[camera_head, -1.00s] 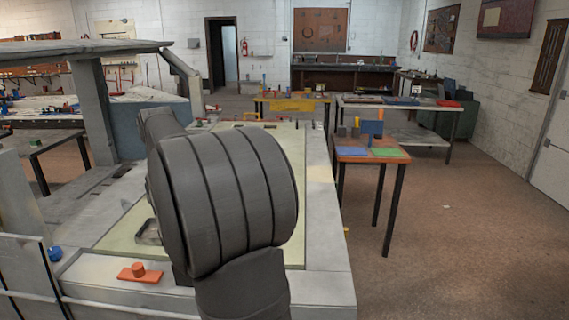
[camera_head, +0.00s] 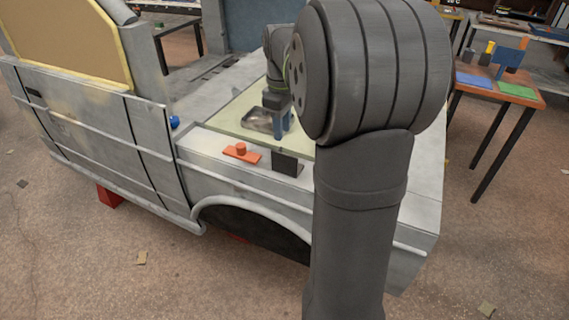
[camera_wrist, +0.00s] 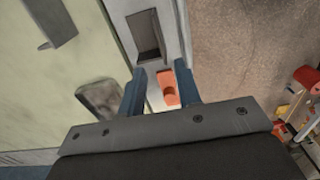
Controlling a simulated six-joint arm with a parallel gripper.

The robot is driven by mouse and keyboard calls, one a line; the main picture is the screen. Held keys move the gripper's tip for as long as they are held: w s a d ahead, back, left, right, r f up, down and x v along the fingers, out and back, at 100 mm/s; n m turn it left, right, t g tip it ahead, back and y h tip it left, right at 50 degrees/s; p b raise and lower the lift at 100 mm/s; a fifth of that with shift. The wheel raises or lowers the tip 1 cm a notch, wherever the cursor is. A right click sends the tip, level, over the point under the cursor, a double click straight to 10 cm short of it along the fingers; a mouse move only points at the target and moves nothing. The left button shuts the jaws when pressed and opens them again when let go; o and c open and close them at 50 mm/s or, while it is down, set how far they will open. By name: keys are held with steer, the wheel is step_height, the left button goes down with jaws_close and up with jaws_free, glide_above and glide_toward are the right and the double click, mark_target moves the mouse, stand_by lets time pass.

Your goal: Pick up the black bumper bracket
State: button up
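The black bumper bracket (camera_head: 287,162) is a small dark L-shaped piece with an upright plate. It sits on the grey side ledge of the vehicle frame, right of an orange block with a knob (camera_head: 241,152). In the wrist view the bracket (camera_wrist: 148,38) is above and beyond the fingertips, and the orange block (camera_wrist: 169,90) shows between the fingers. My gripper (camera_head: 283,134) has blue fingers and is above the pale green panel, behind the bracket in the head view. In the wrist view my gripper (camera_wrist: 158,70) is open, its fingers apart with nothing held.
A grey metal part (camera_head: 258,119) lies on the pale panel (camera_head: 232,117) left of my gripper; it also shows in the wrist view (camera_wrist: 101,97). A blue knob (camera_head: 174,122) sits by the cab. A side table (camera_head: 520,95) with coloured mats stands at right.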

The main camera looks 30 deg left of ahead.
mark_target(282, 172)
step_height(282, 172, down, 12)
steer(key=shift+s+r, duration=0.1)
steer(key=shift+r, duration=0.1)
jaws_close()
